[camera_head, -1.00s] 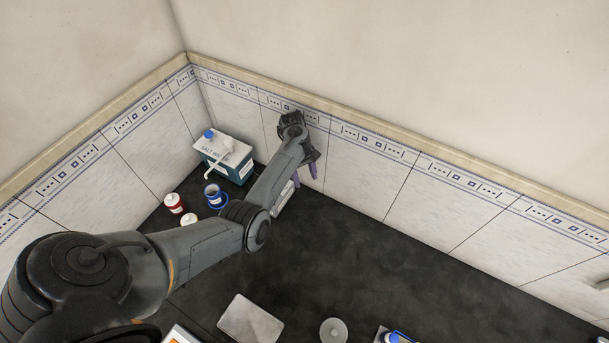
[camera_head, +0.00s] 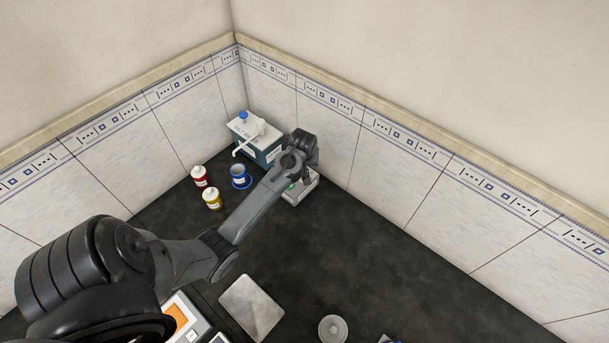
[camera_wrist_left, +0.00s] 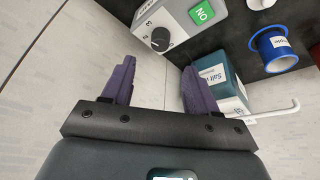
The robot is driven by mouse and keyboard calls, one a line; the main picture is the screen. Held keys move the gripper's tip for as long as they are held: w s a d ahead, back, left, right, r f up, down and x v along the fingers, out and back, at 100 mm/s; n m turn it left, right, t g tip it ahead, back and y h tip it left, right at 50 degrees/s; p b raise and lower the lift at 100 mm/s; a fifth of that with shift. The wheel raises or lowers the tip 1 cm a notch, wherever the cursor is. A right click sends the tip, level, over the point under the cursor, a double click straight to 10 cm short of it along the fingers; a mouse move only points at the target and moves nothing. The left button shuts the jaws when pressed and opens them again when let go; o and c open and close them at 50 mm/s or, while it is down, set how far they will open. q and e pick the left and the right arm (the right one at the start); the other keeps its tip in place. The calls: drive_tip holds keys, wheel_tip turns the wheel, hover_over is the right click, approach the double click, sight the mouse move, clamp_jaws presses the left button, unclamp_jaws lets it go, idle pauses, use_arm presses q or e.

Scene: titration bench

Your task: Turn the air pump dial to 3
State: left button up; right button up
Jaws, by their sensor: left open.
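The air pump (camera_head: 301,190) is a pale grey box near the back wall in the head view, partly hidden by my left arm. In the left wrist view the pump (camera_wrist_left: 183,18) shows at the top, with a black dial (camera_wrist_left: 160,39), printed numbers around it and a green button marked "ON" (camera_wrist_left: 202,12). My left gripper (camera_wrist_left: 156,75) has two purple fingers, spread apart with nothing between them. The dial lies just beyond the fingertips, apart from them. In the head view the fingers are hidden behind my wrist. My right gripper is not in view.
A teal and white salt water box (camera_head: 257,138) stands left of the pump. A blue cup (camera_head: 239,177), a red bottle (camera_head: 199,176) and a yellow bottle (camera_head: 212,199) stand nearby. A grey plate (camera_head: 252,306) lies in front. The dark bench right of the pump is clear.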

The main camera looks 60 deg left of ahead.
use_arm(q)
drive_tip(key=x, duration=1)
drive_tip(key=shift+a+b, duration=0.15)
drive_tip(key=shift+b, duration=0.15)
